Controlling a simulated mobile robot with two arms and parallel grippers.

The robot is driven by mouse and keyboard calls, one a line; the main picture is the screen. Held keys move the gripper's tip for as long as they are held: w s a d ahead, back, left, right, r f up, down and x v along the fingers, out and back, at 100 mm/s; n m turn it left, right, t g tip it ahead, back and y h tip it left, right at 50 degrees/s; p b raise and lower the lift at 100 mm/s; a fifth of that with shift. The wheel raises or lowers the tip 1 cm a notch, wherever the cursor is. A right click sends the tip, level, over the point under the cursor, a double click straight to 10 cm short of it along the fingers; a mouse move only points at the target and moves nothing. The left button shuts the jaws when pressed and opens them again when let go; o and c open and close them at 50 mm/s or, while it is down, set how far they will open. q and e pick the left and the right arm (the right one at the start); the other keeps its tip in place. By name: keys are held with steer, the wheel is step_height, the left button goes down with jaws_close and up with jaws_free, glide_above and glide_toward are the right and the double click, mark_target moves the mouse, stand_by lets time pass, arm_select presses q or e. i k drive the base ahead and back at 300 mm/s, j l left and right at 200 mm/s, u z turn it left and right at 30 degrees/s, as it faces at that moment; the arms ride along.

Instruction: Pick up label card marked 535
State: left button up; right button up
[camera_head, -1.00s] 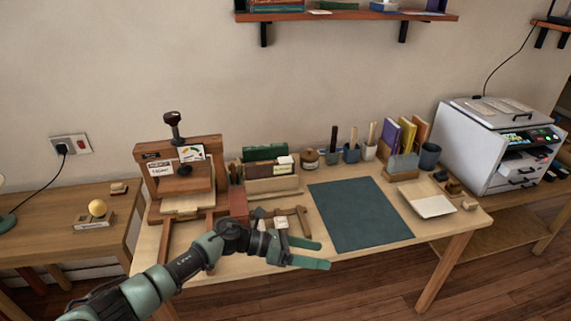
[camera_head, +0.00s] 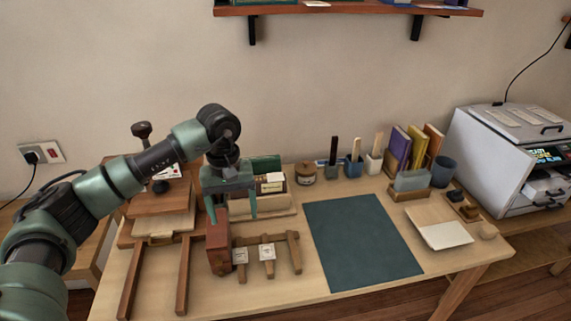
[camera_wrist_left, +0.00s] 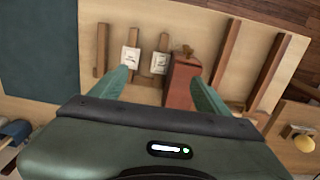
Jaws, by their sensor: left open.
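Two small white label cards, one (camera_head: 240,256) on the left and one (camera_head: 267,253) on the right, rest on the prongs of a wooden rack (camera_head: 294,252) at the table's front. Their print is too small to read, so I cannot tell which is marked 535. Both cards also show in the left wrist view, the left-hand one (camera_wrist_left: 131,60) and the other (camera_wrist_left: 159,64). My left gripper (camera_head: 233,214) is open, empty and pointing down, above and behind the rack near the red-brown block (camera_head: 218,247). My right gripper is not in view.
A wooden press (camera_head: 160,205) with rails stands left of the rack. A dark green mat (camera_head: 362,242) lies to the right, flat and bare. Behind are a book holder (camera_head: 272,182), a jar (camera_head: 306,174) and several tool cups. A paper tray (camera_head: 440,228) lies farther right.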

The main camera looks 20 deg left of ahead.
mark_target(272, 177)
steer(key=i, duration=0.9)
